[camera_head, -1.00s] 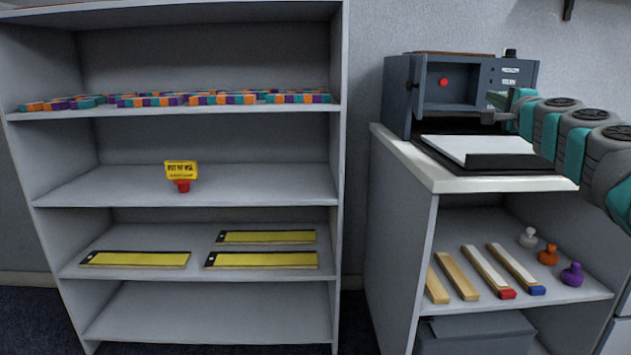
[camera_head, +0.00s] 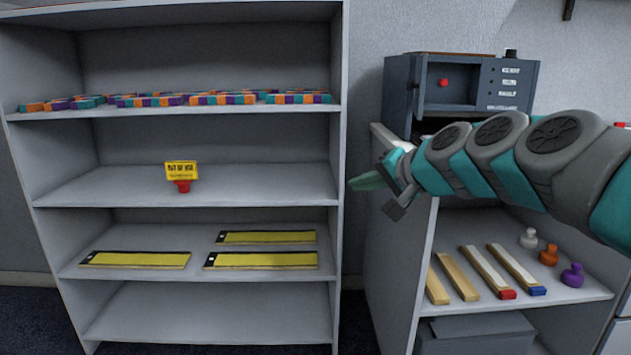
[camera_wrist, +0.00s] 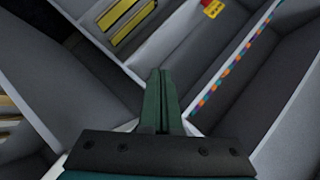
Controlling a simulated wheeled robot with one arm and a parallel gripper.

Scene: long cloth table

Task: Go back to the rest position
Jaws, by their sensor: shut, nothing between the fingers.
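My gripper (camera_head: 366,182) is in the head view, in front of the gap between the tall shelf and the low cabinet, with the arm reaching in from the right. In the wrist view my gripper (camera_wrist: 160,75) has its two green fingers together with nothing between them. It touches nothing that I can see. My arm hides most of the cabinet top and the white sheet on it.
The tall shelf (camera_head: 341,240) holds colored blocks (camera_head: 225,99), a yellow sign (camera_head: 181,170) and yellow-topped strips (camera_head: 262,260). A dark box device (camera_head: 470,80) stands on the cabinet (camera_head: 395,250). Wooden bars (camera_head: 457,276) and small knobs (camera_head: 572,275) lie on its lower shelf.

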